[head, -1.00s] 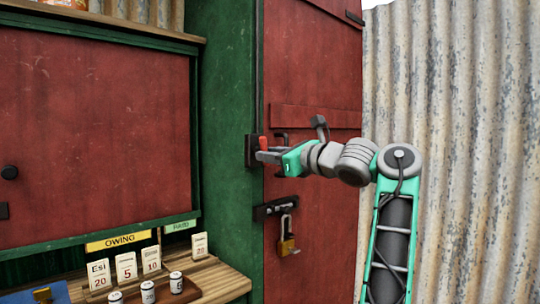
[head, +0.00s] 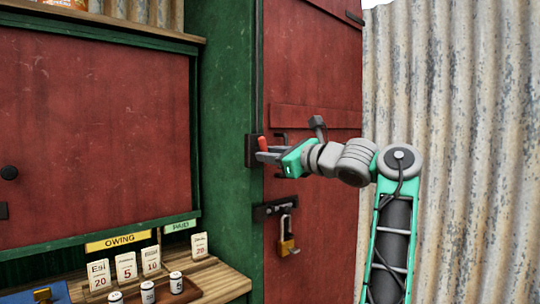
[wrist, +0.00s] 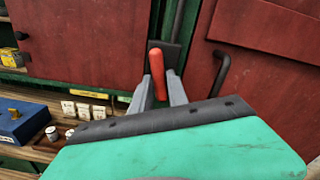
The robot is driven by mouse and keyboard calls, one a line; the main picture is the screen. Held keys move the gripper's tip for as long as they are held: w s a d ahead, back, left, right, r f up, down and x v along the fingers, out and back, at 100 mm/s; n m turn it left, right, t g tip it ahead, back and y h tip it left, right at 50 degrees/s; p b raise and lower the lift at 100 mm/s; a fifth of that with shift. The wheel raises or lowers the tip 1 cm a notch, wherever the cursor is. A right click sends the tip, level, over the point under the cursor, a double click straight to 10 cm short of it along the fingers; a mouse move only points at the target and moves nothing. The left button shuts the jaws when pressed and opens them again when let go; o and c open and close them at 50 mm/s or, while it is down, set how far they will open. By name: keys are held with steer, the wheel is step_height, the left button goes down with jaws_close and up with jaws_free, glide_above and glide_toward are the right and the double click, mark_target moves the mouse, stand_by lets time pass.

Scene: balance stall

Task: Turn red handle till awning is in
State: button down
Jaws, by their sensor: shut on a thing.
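The red handle (head: 263,143) sticks up from a dark plate (head: 251,151) on the green post beside the red door. It also shows in the wrist view (wrist: 157,70), upright between my two grey fingers. My gripper (head: 266,157) is shut on the red handle, reaching it from the right. The fingers hide the handle's lower part. The awning is not in any view.
A red door (head: 310,90) with a hasp and a brass padlock (head: 287,244) stands behind my gripper. A wooden counter (head: 228,282) with cards and small weights is at lower left. Corrugated metal (head: 460,120) closes the right side.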

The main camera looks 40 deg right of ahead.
steer(key=shift+n+p, duration=0.35)
steer(key=shift+n, duration=0.65)
stand_by(1.8)
steer(key=c, duration=1.4)
jaws_free()
steer(key=shift+o, duration=0.2)
